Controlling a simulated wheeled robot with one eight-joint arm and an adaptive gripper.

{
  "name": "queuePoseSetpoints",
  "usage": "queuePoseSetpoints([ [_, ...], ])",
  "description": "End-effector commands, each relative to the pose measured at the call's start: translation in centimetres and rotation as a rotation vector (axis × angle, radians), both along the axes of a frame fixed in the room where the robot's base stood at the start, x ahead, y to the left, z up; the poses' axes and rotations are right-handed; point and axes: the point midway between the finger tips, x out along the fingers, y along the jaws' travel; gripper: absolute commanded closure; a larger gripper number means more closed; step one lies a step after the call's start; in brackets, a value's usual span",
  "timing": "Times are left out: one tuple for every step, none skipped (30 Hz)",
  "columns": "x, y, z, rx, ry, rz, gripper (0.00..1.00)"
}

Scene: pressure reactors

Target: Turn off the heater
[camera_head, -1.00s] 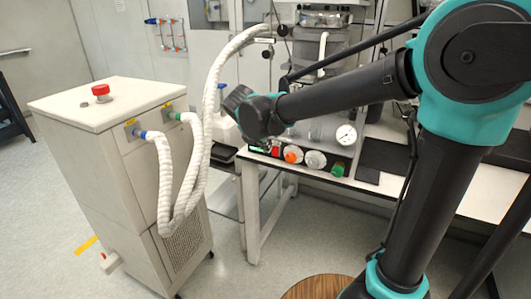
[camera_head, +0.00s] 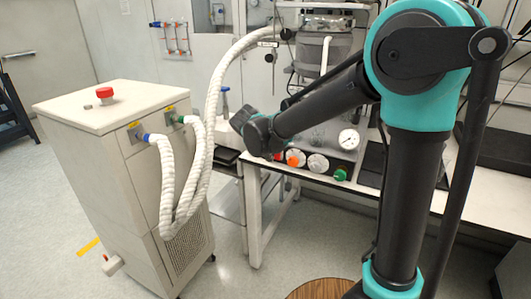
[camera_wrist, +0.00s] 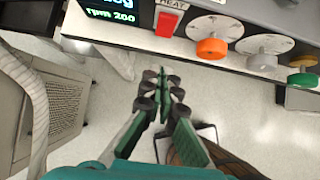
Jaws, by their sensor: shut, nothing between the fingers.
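The red heater switch (camera_wrist: 168,23), under a "HEAT" label, sits on the front edge of the dark control panel (camera_wrist: 192,8) in the wrist view. A lit display (camera_wrist: 108,14) reading "rpm 200" is to its left and an orange knob (camera_wrist: 211,48) to its right. My gripper (camera_wrist: 164,80) is shut and empty. Its fingers point up the picture towards the switch, and a gap shows between the tips and the switch in the picture; the true distance is unclear. In the head view my arm's end covers the panel's left part; the orange knob (camera_head: 295,158) shows beside it.
A white cabinet (camera_head: 90,116) with a red button (camera_head: 105,93) and white hoses (camera_head: 166,190) stands to the left. A grey knob (camera_wrist: 262,50) and a pressure gauge (camera_head: 348,139) are right of the orange knob.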

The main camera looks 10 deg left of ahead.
Motion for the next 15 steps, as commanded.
queuePoseSetpoints([
  [0.7,-0.3,-0.9,0.000,0.000,-0.002,1.00],
  [1.0,-0.4,-1.4,0.000,0.000,-0.002,1.00],
  [1.4,-0.5,-1.9,0.000,0.000,-0.002,1.00],
  [1.7,-0.6,-2.4,0.000,0.000,-0.003,1.00],
  [2.1,-0.8,-2.4,0.000,0.000,-0.004,1.00],
  [2.7,-1.1,-2.4,0.000,0.001,-0.004,1.00],
  [3.1,-1.2,-2.5,0.000,0.001,-0.004,1.00],
  [3.5,-1.3,-2.5,0.001,0.001,-0.003,1.00],
  [3.9,-1.5,-2.6,0.001,0.001,-0.003,1.00],
  [4.2,-1.6,-2.7,0.001,0.001,-0.002,1.00],
  [4.4,-1.6,-2.7,0.001,0.001,-0.002,1.00],
  [4.7,-1.7,-2.7,0.000,0.001,-0.001,1.00],
  [4.8,-1.8,-2.8,0.000,0.001,-0.001,1.00],
  [4.9,-1.8,-2.8,0.000,0.001,-0.001,1.00],
  [5.1,-1.9,-2.8,0.000,0.001,-0.001,1.00],
])
